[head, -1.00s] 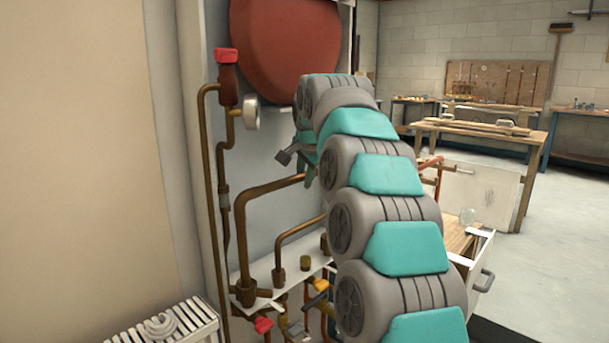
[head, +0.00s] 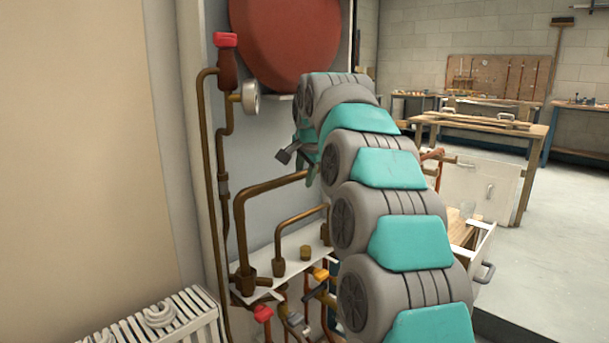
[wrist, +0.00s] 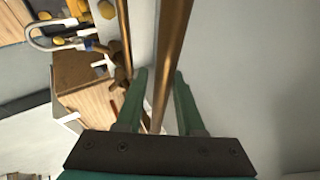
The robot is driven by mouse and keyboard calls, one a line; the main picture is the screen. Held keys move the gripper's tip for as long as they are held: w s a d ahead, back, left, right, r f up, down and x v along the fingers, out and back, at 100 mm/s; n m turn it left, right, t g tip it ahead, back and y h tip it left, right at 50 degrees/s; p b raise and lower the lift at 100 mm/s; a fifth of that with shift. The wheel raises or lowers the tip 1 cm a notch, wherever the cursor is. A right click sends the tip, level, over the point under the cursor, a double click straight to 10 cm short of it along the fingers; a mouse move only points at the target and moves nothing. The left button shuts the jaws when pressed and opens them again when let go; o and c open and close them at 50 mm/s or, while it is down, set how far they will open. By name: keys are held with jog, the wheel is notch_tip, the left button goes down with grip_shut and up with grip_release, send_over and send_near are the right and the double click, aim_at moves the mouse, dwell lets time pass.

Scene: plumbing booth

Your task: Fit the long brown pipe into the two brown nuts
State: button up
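The long brown pipe (head: 240,232) is the thick bent one in the head view. Its upright leg stands over a brown nut (head: 243,281) at the left of the white shelf. I cannot tell whether its end is inside the nut. Its upper run goes right and disappears behind my arm, so its far end and the second nut there are hidden. My gripper (wrist: 159,78) has a green finger on each side of the pipe (wrist: 172,50) in the wrist view and appears shut on it. Finger contact is not clear. The head view mostly hides my gripper.
A thinner brown pipe (head: 300,217) rises from a nut (head: 279,266) close by. A gauge (head: 250,97) and a red-topped valve (head: 226,62) are on the left. A red tank (head: 285,40) hangs above. A white radiator (head: 160,320) stands at lower left. Valves crowd below the shelf.

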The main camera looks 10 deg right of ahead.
jog(key=o, duration=0.4)
jog(key=shift+c, duration=0.2)
jog(key=shift+f, duration=0.1)
jog(key=v, duration=0.7)
jog(key=s+f+n+g, duration=0.3)
jog(key=s+f, duration=0.7)
jog(key=s, duration=0.6)
jog(key=s+f+n+g, duration=0.3)
jog(key=s+f+n, duration=0.2)
jog(key=s+f, duration=0.6)
jog(key=s+f+n+g, duration=0.3)
jog(key=s+f, duration=0.7)
jog(key=s, duration=1.3)
jog(key=shift+d+f+n, duration=0.2)
jog(key=shift+f+n, duration=0.2)
jog(key=shift+n, duration=0.1)
